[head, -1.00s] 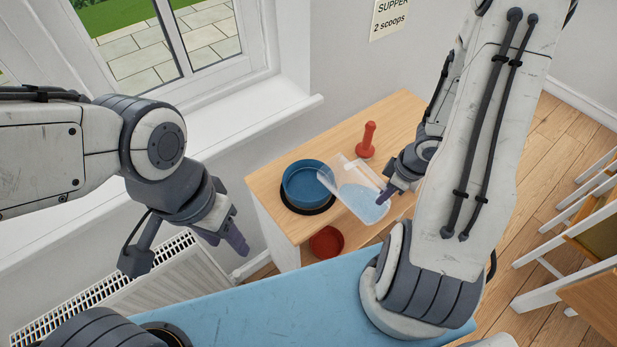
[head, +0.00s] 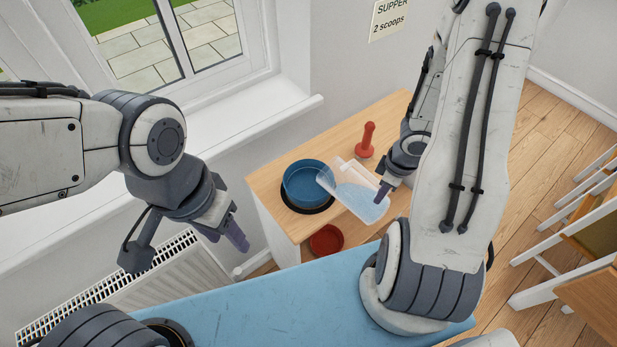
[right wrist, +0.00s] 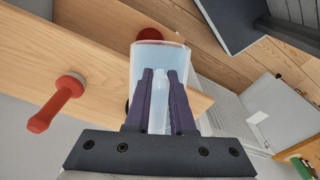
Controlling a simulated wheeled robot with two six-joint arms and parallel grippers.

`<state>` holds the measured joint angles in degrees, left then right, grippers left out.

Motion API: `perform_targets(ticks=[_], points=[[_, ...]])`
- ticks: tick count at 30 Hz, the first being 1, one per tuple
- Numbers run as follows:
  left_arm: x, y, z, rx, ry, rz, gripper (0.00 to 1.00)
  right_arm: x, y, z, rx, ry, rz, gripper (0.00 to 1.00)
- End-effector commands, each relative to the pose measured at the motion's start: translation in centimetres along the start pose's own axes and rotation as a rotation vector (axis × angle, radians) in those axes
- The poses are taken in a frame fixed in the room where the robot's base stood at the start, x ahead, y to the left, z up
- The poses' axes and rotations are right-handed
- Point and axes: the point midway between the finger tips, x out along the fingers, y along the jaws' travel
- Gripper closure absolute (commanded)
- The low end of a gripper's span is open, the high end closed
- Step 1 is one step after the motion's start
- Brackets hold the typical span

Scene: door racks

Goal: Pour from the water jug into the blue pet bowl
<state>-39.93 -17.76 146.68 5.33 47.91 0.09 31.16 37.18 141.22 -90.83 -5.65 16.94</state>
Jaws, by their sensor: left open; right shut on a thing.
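The water jug (head: 357,192) is clear with pale blue water inside. It is tilted strongly, its mouth toward the left, close to the right rim of the blue pet bowl (head: 305,184). The bowl stands on a dark round base on the wooden table. My right gripper (head: 382,192) is shut on the jug's handle. In the right wrist view the jug (right wrist: 178,65) shows beyond the fingers (right wrist: 160,95). No stream of water is clearly visible. My left gripper (head: 224,232) is open and empty, left of the table and away from the bowl.
A red knobbed object (head: 367,140) stands on the wooden table (head: 400,110) behind the jug. A red bowl (head: 326,240) sits lower, below the tabletop edge. A radiator (head: 165,290) and window sill are at left. White-and-wood racks (head: 580,225) stand at right.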

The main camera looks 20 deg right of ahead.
Motion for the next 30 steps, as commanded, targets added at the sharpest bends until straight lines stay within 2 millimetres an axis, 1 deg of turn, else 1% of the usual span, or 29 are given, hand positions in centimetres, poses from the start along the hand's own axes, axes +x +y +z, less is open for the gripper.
perform_targets(ticks=[30], points=[[-2.4,0.2,-0.1,0.004,0.000,0.000,0.50,-0.6,0.0,-0.7,-0.002,-0.089,0.001,1.00]])
